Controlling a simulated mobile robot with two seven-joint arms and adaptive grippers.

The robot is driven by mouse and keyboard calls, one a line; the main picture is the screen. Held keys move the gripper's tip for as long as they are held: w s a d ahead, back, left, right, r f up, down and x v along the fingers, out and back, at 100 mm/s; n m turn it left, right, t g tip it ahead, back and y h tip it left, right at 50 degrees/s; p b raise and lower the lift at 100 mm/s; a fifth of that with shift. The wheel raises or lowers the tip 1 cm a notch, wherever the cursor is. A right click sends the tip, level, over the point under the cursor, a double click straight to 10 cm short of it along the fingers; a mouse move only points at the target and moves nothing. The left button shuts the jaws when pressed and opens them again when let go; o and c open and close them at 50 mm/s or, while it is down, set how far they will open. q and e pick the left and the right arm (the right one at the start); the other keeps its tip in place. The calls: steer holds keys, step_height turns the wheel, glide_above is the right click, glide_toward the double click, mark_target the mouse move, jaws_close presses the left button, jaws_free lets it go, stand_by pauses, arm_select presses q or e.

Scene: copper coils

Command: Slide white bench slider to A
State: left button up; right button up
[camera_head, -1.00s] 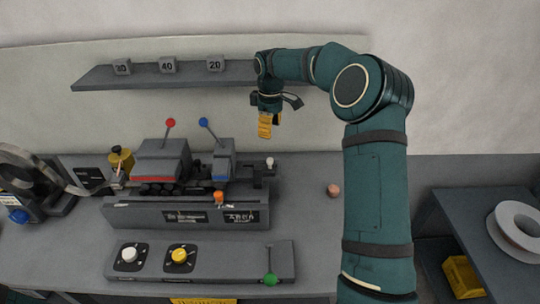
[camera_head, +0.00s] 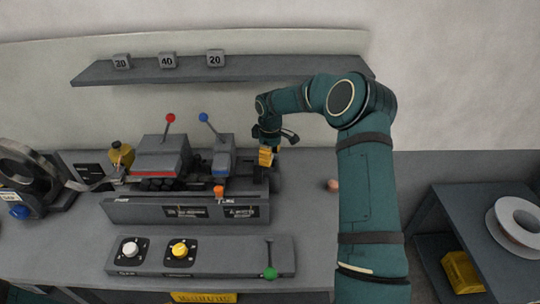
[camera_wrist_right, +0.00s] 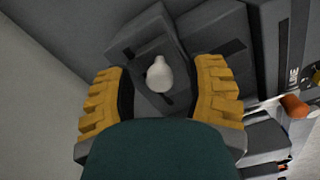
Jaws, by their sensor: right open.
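The white slider knob (camera_wrist_right: 159,74) stands on a grey block at the end of the bench machine. In the right wrist view it lies between the two yellow fingers of my right gripper, with gaps on both sides. In the head view my right gripper (camera_head: 266,157) is over the right end of the machine (camera_head: 186,211) and hides the knob. The gripper is open and points down. The label A cannot be made out. My left gripper is not in view.
An orange knob (camera_head: 219,191) and levers with red (camera_head: 171,118) and blue (camera_head: 203,117) balls stand close to the left. A front panel (camera_head: 215,262) carries white and yellow dials and a green-tipped lever. A shelf (camera_head: 250,69) with number blocks hangs behind.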

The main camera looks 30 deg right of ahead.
jaws_close()
steer(key=w+a, duration=0.1)
steer(key=a, duration=0.1)
steer(key=w+a, duration=0.2)
steer(key=a, duration=0.1)
steer(key=shift+w+a, duration=0.2)
steer(key=shift+a, duration=0.15)
steer(key=shift+d, duration=0.1)
jaws_free()
steer(key=shift+w, duration=0.1)
